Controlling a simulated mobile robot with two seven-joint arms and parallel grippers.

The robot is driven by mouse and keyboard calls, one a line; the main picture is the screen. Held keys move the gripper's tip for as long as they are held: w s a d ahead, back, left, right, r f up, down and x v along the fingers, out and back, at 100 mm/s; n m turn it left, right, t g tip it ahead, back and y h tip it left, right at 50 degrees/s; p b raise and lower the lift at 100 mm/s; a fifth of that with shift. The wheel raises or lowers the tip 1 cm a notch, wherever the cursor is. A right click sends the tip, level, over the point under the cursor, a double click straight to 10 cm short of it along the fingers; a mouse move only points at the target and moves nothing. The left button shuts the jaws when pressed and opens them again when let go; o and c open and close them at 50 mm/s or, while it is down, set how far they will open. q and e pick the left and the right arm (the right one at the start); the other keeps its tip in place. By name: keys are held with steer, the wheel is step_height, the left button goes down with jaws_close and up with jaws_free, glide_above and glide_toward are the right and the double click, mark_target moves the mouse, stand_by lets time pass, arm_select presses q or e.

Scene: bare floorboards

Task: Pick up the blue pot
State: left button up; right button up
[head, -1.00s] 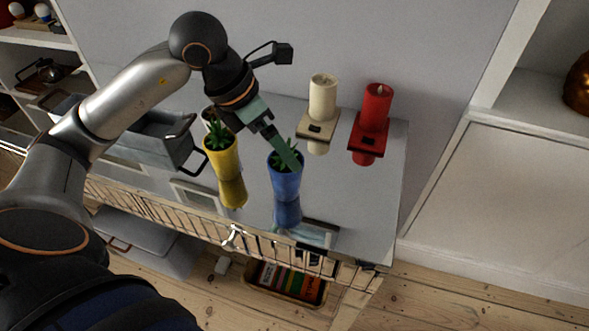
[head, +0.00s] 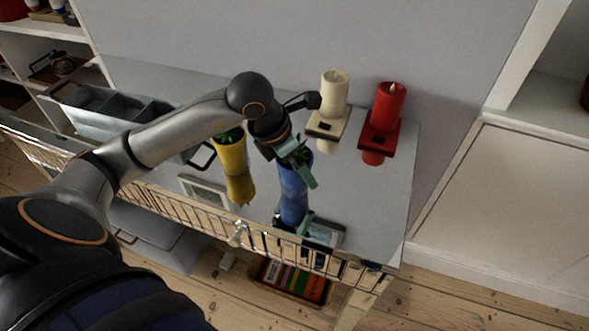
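The blue pot (head: 293,182) stands upright on the shiny grey cabinet top, with its reflection just below it. Its green plant is mostly hidden by my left gripper (head: 303,165). The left gripper is at the pot's upper part, with one green finger slanting across its front right side. The other finger is largely hidden, so I cannot tell whether the fingers are closed on the pot. My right gripper is out of view.
A yellow pot (head: 231,155) stands close left of the blue pot. A cream candle (head: 335,92) and a red candle (head: 389,104) on holders stand behind right. A grey divided bin (head: 88,118) is at left. A railing (head: 215,225) runs along the front edge.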

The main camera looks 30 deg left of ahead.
arm_select(q)
steer(key=shift+w+f, duration=0.1)
steer(key=shift+f, duration=0.15)
steer(key=shift+c, duration=0.4)
steer(key=shift+r, duration=0.1)
steer(key=c, duration=1.5)
